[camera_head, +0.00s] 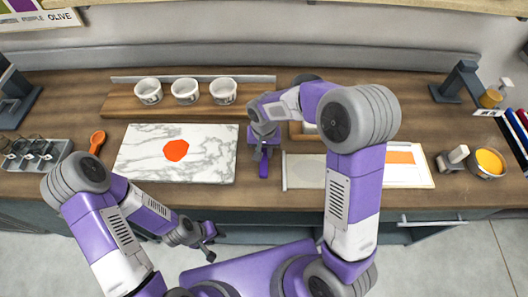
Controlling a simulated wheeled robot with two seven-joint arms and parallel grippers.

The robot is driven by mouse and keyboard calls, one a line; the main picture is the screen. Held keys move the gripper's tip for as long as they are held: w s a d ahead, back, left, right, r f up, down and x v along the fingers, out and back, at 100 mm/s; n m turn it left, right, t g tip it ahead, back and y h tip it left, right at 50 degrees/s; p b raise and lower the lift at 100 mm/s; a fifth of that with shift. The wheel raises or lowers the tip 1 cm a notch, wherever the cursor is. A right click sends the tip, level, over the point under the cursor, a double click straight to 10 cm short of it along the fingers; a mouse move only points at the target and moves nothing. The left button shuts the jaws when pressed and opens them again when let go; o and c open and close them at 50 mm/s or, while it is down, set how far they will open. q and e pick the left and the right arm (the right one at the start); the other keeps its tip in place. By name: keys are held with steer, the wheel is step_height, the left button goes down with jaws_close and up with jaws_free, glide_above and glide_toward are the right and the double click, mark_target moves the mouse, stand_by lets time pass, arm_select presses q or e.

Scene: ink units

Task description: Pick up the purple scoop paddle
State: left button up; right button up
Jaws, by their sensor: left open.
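The purple scoop paddle (264,170) shows as a narrow purple piece at the wood counter's front edge, just right of the marble slab. The rest of it is hidden behind my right gripper (264,152), which points down right at it. I cannot tell whether the fingers are closed on the paddle or only over it. My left gripper (207,240) is open and empty, low in front of the counter and well apart from the paddle.
The marble slab (205,150) bears an orange patch (176,150). An orange scoop (97,141) lies left of it. White cups (185,91) stand on a board behind. A sheet (412,170) and an orange-filled bowl (488,163) are at right. A grey tray (58,150) is at far left.

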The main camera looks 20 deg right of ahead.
mark_target(264, 152)
jaws_close()
step_height(264, 152, up, 10)
steer(key=p, duration=0.1)
steer(key=shift+p, duration=0.4)
steer(key=shift+o, duration=0.3)
jaws_free()
jaws_close()
